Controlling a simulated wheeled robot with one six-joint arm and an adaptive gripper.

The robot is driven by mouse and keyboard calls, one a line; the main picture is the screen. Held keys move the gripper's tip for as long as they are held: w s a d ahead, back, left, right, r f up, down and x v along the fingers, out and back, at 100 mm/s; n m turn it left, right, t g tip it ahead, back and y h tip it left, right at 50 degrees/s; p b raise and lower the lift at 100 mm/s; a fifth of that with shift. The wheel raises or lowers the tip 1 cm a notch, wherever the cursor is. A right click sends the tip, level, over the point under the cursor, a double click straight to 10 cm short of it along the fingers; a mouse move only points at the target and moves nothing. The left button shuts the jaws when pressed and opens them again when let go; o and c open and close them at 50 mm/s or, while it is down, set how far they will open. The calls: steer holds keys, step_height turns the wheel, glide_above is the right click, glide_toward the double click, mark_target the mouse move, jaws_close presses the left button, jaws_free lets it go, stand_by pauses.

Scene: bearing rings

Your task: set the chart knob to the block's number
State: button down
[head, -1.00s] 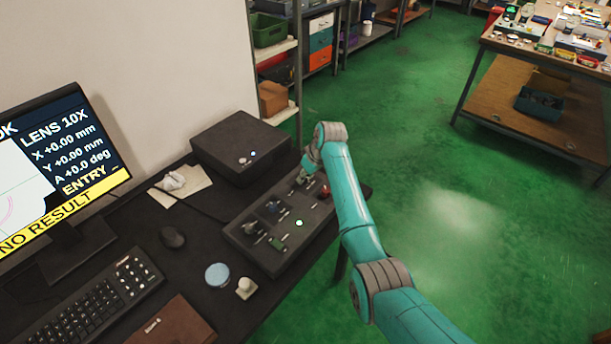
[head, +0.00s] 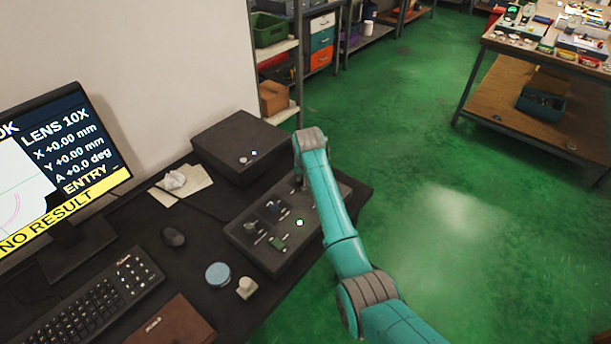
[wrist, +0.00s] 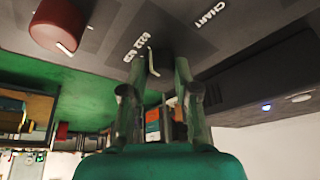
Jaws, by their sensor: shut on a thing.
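In the wrist view, the CHART label (wrist: 207,14) is upside down on the dark control panel (wrist: 262,75). The chart knob (wrist: 152,62) shows as a thin pale edge between my fingertips, and the rest is hidden. My gripper (wrist: 158,72) is shut on it. Small white scale numbers (wrist: 143,42) stand beside it; I can read "6212", but not where the pointer stands. In the head view, my arm covers the gripper and knob at the far part of the control panel (head: 240,237). I cannot make out any block with a readable number.
A red knob (wrist: 58,25) sits beside my gripper. A monitor (head: 62,165) reads NO RESULT.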

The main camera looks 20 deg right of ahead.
steer(key=shift+m, duration=0.4)
steer(key=c, duration=0.9)
jaws_free()
steer(key=shift+a, duration=0.1)
steer(key=shift+o, duration=0.2)
steer(key=v, duration=1.2)
steer(key=shift+w+a, duration=0.1)
